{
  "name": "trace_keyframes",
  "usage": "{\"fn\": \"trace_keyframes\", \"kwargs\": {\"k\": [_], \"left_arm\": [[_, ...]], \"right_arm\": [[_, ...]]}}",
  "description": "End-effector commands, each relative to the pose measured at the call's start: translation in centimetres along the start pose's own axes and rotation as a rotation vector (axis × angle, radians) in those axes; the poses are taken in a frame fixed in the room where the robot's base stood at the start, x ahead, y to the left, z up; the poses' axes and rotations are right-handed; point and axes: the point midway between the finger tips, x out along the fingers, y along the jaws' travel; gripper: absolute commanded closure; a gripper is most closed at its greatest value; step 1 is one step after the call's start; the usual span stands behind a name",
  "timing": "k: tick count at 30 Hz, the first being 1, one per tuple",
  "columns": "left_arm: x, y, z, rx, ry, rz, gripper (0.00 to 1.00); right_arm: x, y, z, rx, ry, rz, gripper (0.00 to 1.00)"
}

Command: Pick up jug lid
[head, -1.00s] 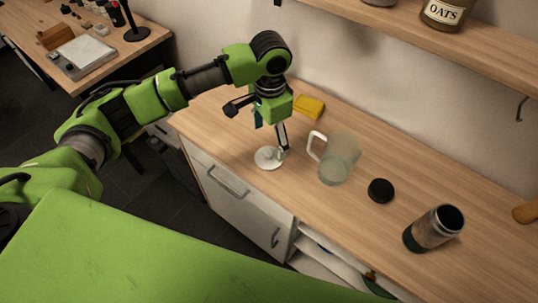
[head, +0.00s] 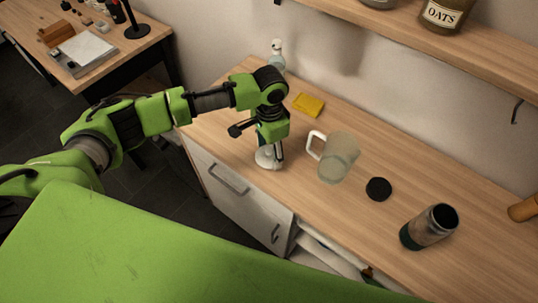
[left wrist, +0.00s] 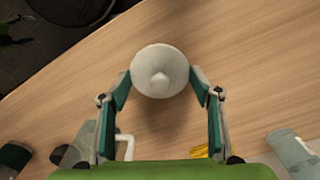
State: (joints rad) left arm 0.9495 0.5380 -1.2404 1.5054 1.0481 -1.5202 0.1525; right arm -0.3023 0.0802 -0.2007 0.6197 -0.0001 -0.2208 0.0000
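The jug lid (head: 263,159) is a white disc lying on the wooden counter, left of the jug. In the left wrist view the lid (left wrist: 160,70) shows its round knob facing up. My left gripper (head: 270,147) points down just over the lid and hides part of it in the head view. In the left wrist view its green-padded fingers (left wrist: 160,88) are open, one on each side of the lid; I cannot tell whether they touch its rim. The glass jug (head: 340,160) stands upright with its white handle towards the lid. My right gripper is not in view.
A yellow sponge (head: 309,104) and a bottle (head: 277,57) are behind my gripper. A black cap (head: 378,189) and a dark-topped flask (head: 429,227) stand right of the jug. A shelf (head: 440,45) runs above the counter. The counter's front edge is close to the lid.

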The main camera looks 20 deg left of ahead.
Motion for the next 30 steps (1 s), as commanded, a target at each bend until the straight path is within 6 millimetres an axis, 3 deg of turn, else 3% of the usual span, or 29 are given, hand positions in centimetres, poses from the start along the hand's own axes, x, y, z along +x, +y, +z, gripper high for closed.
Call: {"fn": "trace_keyframes", "kwargs": {"k": [17,22,30], "left_arm": [[-0.9,0.0,-0.1,-0.001,0.003,0.001,0.58],[-3.4,0.2,0.0,0.002,0.004,0.0,0.58],[-9.4,4.8,2.5,0.006,0.005,-0.001,0.58]], "right_arm": [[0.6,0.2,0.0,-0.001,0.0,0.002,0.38],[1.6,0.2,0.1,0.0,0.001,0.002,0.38],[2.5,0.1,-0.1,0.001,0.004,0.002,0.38]]}}
